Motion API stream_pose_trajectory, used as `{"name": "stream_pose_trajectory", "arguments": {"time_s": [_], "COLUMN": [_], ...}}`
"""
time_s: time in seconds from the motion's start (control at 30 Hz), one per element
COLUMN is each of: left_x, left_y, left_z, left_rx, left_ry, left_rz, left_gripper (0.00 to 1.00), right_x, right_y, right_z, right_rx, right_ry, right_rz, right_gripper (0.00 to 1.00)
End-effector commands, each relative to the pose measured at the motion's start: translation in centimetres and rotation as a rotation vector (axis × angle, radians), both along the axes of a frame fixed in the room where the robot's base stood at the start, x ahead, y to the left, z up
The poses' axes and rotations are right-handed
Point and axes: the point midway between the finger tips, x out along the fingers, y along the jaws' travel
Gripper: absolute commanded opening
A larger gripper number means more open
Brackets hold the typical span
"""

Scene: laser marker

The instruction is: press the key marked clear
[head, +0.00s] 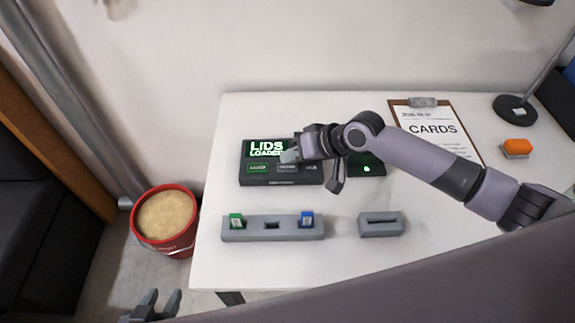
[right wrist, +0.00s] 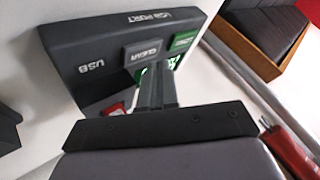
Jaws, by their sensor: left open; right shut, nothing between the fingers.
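The dark control box (head: 283,182) stands on the white table. Its lit screen (head: 265,148) reads "LIDS LOADED" in green. The grey clear key (right wrist: 143,52) shows beside a green key (right wrist: 184,40) in the right wrist view. My right gripper (head: 290,156) is shut and empty over the box, partly covering the screen and keys in the head view. Its fingertips (right wrist: 157,70) appear close to the clear key's edge; I cannot tell if they touch. My left gripper (head: 156,303) is open, low at the bottom left, away from the table.
A grey holder (head: 270,237) with a green and a blue stick stands in front of the box, next to a slotted grey block (head: 381,230). A clipboard (head: 432,118) reads "CARDS". An orange-topped item (head: 517,146) and a lamp base (head: 514,111) are right. A red bucket (head: 185,243) stands left.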

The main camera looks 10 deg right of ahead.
Motion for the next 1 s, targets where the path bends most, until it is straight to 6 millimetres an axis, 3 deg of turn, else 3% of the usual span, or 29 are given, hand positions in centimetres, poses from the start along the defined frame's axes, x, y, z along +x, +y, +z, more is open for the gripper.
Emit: {"name": "stream_pose_trajectory", "arguments": {"time_s": [1.0], "left_x": [-0.04], "left_y": [0.0], "left_z": [-0.43], "left_rx": [0.0], "left_ry": [0.001], "left_rz": [0.0], "left_gripper": [0.43], "right_x": [-0.02], "right_y": [0.04], "right_z": [-1.21], "right_rx": [0.001], "right_ry": [0.0], "right_rz": [0.001], "right_gripper": [0.0]}}
